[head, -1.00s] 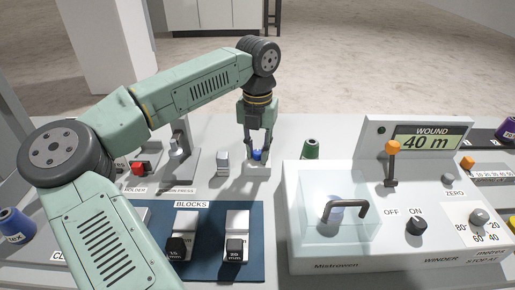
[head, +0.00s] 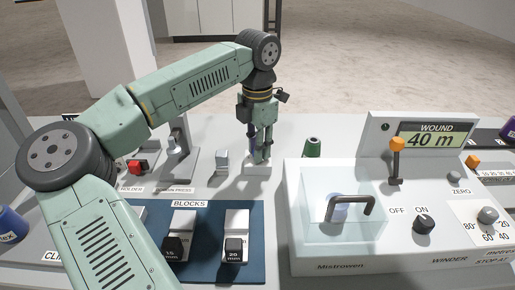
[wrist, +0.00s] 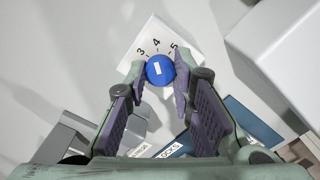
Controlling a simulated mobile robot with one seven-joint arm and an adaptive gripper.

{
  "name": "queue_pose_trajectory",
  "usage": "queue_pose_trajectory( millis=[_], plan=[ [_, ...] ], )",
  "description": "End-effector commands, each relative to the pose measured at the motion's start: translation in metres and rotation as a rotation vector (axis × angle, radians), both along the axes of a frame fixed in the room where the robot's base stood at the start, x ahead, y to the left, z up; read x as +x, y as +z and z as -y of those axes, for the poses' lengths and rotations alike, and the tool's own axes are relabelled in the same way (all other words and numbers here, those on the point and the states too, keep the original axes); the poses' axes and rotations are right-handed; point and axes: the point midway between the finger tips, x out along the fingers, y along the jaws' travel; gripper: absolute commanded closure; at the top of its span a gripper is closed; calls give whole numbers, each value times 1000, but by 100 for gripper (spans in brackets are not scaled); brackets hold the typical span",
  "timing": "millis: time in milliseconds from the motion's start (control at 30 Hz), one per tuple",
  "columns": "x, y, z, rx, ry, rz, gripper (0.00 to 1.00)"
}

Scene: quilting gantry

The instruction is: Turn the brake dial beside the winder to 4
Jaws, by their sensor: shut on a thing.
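The brake dial is a blue knob (wrist: 161,71) with a white mark, on a pale plate (wrist: 186,48) printed 3, 4 and 5. In the wrist view the mark points roughly toward the 4. My gripper (wrist: 160,75) is shut on the knob, one finger on each side. In the head view my gripper (head: 260,156) points down over the dial's base (head: 257,170), left of the winder (head: 340,267); its fingers hide most of the knob and its numbers there.
A small metal block (head: 222,162) stands left of the dial and a green spool (head: 312,148) to its right. The blue blocks mat (head: 208,265) lies in front. The winder has a clear cover with a black handle (head: 352,206); its display (head: 434,140) reads 40 m.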

Motion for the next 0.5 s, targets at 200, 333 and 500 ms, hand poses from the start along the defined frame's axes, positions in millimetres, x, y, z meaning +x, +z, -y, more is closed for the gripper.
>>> queue_pose_trajectory(
  millis=[200, 333, 500],
  plan=[
    [0, 0, 0, -1, -81, 1, 100],
    [0, 0, 0, -1, -104, 1, 100],
    [0, 0, 0, -1, -113, 1, 100]
  ],
)
